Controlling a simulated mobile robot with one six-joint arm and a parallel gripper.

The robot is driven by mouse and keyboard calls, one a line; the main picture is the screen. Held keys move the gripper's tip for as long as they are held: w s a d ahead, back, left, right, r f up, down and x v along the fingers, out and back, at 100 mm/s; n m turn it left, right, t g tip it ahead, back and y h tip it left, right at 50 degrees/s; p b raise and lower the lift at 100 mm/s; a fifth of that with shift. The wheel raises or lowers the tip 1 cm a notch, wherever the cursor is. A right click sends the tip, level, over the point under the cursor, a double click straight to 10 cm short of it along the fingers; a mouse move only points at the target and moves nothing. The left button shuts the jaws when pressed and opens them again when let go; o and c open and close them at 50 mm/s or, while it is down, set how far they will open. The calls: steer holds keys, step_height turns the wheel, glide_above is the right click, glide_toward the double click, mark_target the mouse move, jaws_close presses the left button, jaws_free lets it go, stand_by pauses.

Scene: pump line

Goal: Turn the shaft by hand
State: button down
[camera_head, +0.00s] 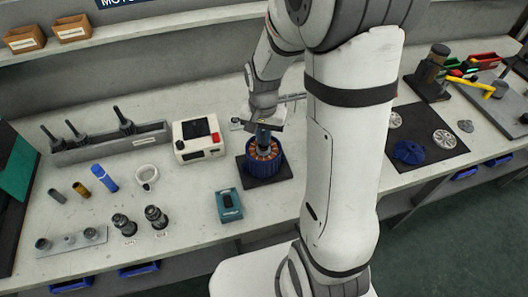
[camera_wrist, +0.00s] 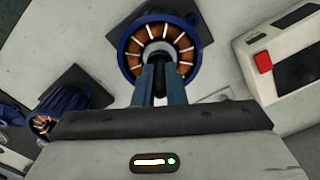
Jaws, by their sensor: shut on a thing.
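The motor (camera_head: 264,160) is a blue round housing with copper windings, standing on a dark square mat (camera_head: 267,182) on the bench. In the wrist view its open top (camera_wrist: 160,50) shows the copper coils around a pale centre ring. The shaft (camera_wrist: 160,84) is a dark upright piece in the middle, between my fingers and partly hidden by them. My gripper (camera_wrist: 160,85) is above the motor's centre, with its two blue-grey fingers shut on the shaft. In the head view my gripper (camera_head: 264,132) points down into the top of the motor.
A white device with a red button (camera_head: 200,139) stands left of the motor. A teal meter (camera_head: 229,204) lies in front of it. A tool rack (camera_head: 108,143) and several loose parts are farther left. A dark mat (camera_head: 428,137) with a blue part lies right of my arm.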

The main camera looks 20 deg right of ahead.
steer(key=n, duration=0.3)
steer(key=shift+n, duration=0.4)
steer(key=n, duration=0.4)
steer(key=shift+b, duration=0.3)
steer(key=m, duration=0.6)
steer(key=m+b, duration=0.1)
steer(key=m, duration=0.4)
steer(key=shift+m, duration=0.4)
steer(key=c, duration=1.4)
jaws_free()
steer(key=shift+c, duration=0.3)
steer(key=shift+c, duration=0.3)
